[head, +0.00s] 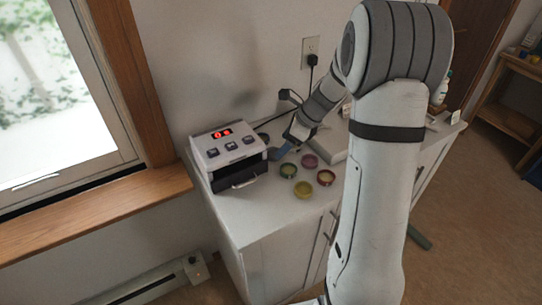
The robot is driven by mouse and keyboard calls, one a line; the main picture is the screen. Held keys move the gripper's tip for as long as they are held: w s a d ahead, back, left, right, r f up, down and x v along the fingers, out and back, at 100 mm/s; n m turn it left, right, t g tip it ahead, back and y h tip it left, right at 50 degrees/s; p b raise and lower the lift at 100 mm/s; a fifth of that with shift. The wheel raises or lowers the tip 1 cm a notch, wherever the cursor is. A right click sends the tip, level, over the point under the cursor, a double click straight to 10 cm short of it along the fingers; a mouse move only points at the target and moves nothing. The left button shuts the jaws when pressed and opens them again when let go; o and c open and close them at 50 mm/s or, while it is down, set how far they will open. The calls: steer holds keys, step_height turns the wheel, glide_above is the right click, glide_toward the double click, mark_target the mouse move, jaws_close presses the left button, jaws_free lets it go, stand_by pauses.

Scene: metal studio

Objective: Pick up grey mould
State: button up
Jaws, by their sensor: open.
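I cannot make out a grey mould for certain; my arm hides part of the counter. My gripper (282,151) is open, low over the counter, behind the green mould and left of the pink one. Its fingertips are small in view, and I see nothing held between them.
A white device (228,150) with a red display and an open dark front stands left of the gripper. A pale flat object (336,147) lies behind the moulds, partly hidden by my arm. A wall outlet (310,47) with a cable is above. The counter's front left is clear.

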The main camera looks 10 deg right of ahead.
mark_target(273, 155)
steer(key=x, duration=0.4)
steer(key=shift+a+f, duration=0.15)
steer(key=shift+f, duration=0.15)
steer(key=shift+c, duration=0.4)
steer(key=c, duration=1)
steer(key=shift+o, duration=0.2)
steer(key=shift+r, duration=0.2)
